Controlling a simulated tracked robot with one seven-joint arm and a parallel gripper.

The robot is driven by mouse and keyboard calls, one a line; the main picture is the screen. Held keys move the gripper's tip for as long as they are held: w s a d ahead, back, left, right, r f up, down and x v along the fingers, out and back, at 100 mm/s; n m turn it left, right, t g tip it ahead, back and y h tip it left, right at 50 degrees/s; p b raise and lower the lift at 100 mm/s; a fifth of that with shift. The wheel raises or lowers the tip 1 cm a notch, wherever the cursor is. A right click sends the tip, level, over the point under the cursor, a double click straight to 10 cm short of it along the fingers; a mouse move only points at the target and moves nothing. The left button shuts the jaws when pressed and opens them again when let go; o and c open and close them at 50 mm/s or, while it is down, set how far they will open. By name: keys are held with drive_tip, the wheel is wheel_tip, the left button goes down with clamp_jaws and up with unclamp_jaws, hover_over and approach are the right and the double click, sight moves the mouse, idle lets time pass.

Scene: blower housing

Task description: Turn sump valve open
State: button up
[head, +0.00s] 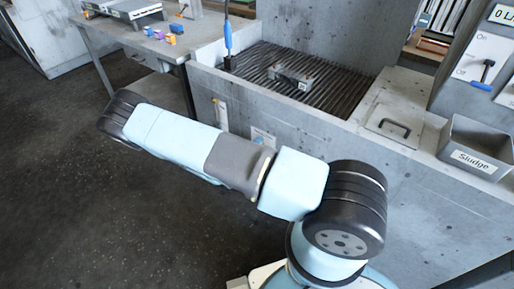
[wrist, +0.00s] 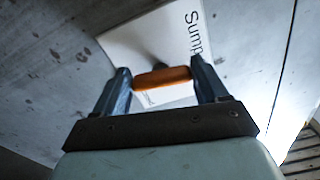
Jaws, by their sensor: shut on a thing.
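The sump valve's orange handle (wrist: 163,77) shows in the wrist view, lying roughly crosswise in the picture between my fingers. Behind it is a white plate (wrist: 140,40) with the letters "Sump" readable; part of its text is hidden. A dark stem shows between handle and plate. My gripper (wrist: 165,80) has one finger at each end of the handle and is shut on it. In the head view my arm hides the gripper and I cannot make out the handle there.
The concrete housing holds a slatted grate (head: 300,75) with a grey metal part (head: 291,77) and a blue-handled tool (head: 228,40). A lidded hatch (head: 390,122) and a "Sludge" bin (head: 475,148) are at right. A table (head: 185,38) stands left. Dark floor is free at lower left.

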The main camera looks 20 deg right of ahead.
drive_tip(key=shift+w+a+f+n, duration=0.1)
drive_tip(key=shift+a+f+n, duration=0.05)
drive_tip(key=shift+n, duration=1.05)
drive_tip(key=o, duration=0.8)
drive_tip(key=shift+f, duration=0.1)
drive_tip(key=shift+o, duration=1.3)
drive_tip(key=v, duration=1.3)
drive_tip(key=shift+s+a, duration=0.25)
drive_tip(key=shift+s, duration=0.1)
